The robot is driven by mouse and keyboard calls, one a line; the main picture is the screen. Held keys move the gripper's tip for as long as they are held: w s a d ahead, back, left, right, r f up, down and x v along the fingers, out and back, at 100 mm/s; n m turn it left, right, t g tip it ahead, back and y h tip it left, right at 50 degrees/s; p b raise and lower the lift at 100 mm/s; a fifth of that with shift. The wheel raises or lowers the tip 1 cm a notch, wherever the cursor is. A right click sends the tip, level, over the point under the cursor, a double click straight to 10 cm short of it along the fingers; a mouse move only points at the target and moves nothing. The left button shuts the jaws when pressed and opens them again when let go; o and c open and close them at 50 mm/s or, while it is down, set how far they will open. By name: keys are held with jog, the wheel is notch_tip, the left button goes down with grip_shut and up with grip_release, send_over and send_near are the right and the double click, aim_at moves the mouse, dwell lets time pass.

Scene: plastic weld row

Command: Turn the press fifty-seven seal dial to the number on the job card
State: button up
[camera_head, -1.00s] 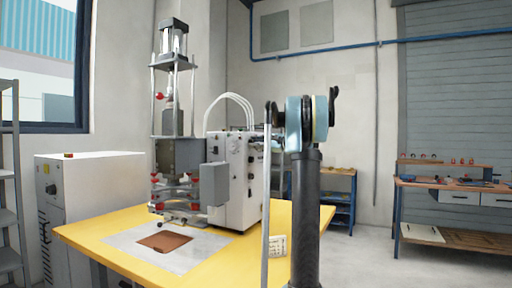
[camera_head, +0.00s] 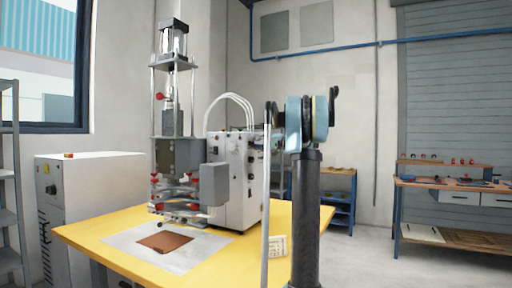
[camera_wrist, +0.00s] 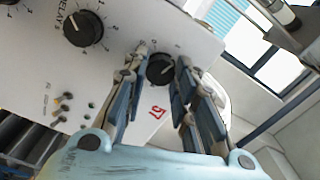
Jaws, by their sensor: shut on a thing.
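In the wrist view, a black round dial (camera_wrist: 160,69) with a pale pointer mark sits on the white control panel of the press. My gripper (camera_wrist: 161,66) is shut on this dial, with one blue-grey finger on each side. The fingers cover part of the scale, so I cannot read the setting. In the head view, the press (camera_head: 236,180) stands on the yellow table. A small pale card (camera_head: 277,246) lies near the table's right side; its print is too small to read.
A second black dial (camera_wrist: 83,29), marked "DELAY", is at the upper left of the panel in the wrist view. Small switches or lamps (camera_wrist: 66,103) sit lower left. In the head view, a white cabinet (camera_head: 90,210) stands left of the table (camera_head: 215,262). A workbench (camera_head: 450,183) is far right.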

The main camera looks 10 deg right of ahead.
jog(key=shift+f+n, duration=0.2)
jog(key=shift+n, duration=0.4)
jog(key=shift+s, duration=0.1)
jog(key=o, duration=1)
jog(key=shift+f, duration=0.1)
jog(key=shift+o, duration=0.4)
jog(key=shift+r, duration=0.25)
jog(key=v, duration=1.2)
jog(key=shift+f, duration=0.2)
